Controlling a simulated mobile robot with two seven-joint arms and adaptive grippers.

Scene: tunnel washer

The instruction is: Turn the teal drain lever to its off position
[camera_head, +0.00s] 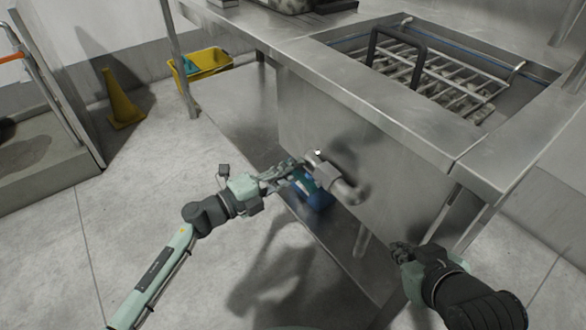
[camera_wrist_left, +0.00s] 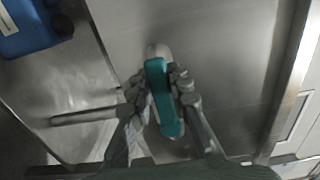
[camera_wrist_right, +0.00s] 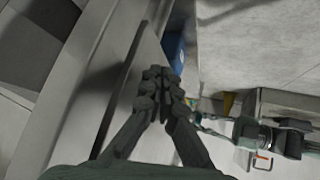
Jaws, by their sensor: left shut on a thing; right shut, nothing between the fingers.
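The teal drain lever (camera_wrist_left: 158,88) shows in the left wrist view as a rounded teal bar between my left fingers, running down from a metal valve body. My left gripper (camera_wrist_left: 158,92) is shut on the lever, fingers on both sides of it. In the head view, my left gripper (camera_head: 298,165) is at the metal drain pipe (camera_head: 347,190) on the basin's front panel; the lever is hard to make out there. My right gripper (camera_head: 402,248) is shut and empty near the basin's right leg; its fingertips meet in the right wrist view (camera_wrist_right: 161,78).
A blue jug (camera_head: 319,199) stands on the lower shelf (camera_head: 245,115) under the pipe. The steel basin (camera_head: 440,128) with a rack stands above. A yellow bucket (camera_head: 209,62) and a yellow cone (camera_head: 122,104) are at the back left.

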